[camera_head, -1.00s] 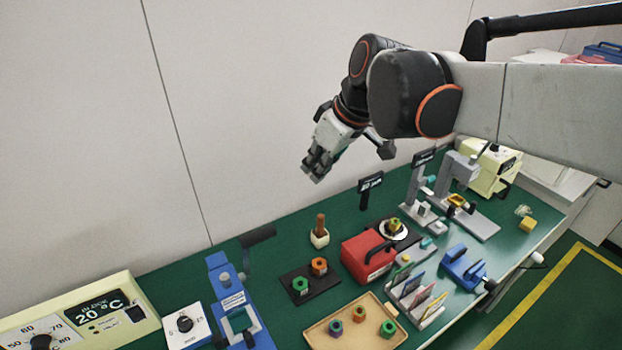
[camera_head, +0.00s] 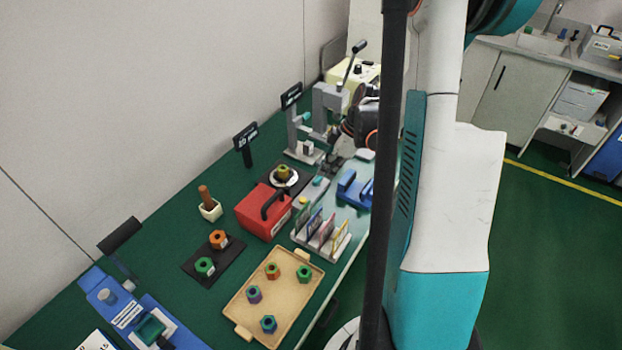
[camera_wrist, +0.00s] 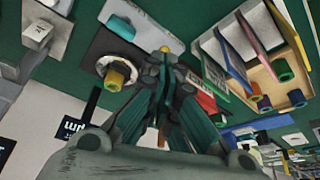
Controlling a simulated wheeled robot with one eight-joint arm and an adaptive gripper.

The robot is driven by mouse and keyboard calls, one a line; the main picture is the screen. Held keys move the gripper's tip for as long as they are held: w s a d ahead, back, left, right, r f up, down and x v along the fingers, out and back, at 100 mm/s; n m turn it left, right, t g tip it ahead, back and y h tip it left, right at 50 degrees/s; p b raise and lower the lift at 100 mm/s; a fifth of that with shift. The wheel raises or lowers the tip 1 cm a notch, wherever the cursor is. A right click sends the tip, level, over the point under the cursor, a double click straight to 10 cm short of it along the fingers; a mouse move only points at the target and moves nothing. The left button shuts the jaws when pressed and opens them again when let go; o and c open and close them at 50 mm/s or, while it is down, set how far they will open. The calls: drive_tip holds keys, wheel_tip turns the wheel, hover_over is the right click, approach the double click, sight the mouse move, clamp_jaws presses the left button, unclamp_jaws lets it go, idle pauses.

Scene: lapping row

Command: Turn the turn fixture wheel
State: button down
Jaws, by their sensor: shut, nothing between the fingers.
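No part is labelled as the turn fixture wheel, and I cannot tell which it is. A blue fixture (camera_head: 349,188) stands on the right of the bench, partly hidden behind my column; its knobs are not visible now. Another blue device (camera_head: 128,310) with a black handle is at the lower left, far from my gripper. My gripper (camera_head: 334,163) is low over the bench's far right part, beside the grey stands. In the wrist view my gripper (camera_wrist: 163,58) has its fingers together and empty, beside a black plate with a white disc (camera_wrist: 112,70).
A red box (camera_head: 265,210) with a handle, a rack of coloured cards (camera_head: 320,238) and a beige tray (camera_head: 240,318) with several hex parts stand near. Grey stands (camera_head: 328,100) and a small sign (camera_head: 245,137) rise behind. Bare green bench (camera_head: 165,225) shows at the left.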

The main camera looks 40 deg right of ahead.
drive_tip(key=b+x, duration=0.3)
drive_tip(key=x, duration=0.6)
drive_tip(key=shift+f, duration=0.2)
drive_tip(key=w+a, duration=0.1)
drive_tip(key=w+a+b, duration=0.1)
drive_tip(key=shift+w+a+f, duration=0.1)
drive_tip(key=shift+a, duration=0.2)
drive_tip(key=shift+w+a+b, duration=0.3)
drive_tip(key=shift+w, duration=0.05)
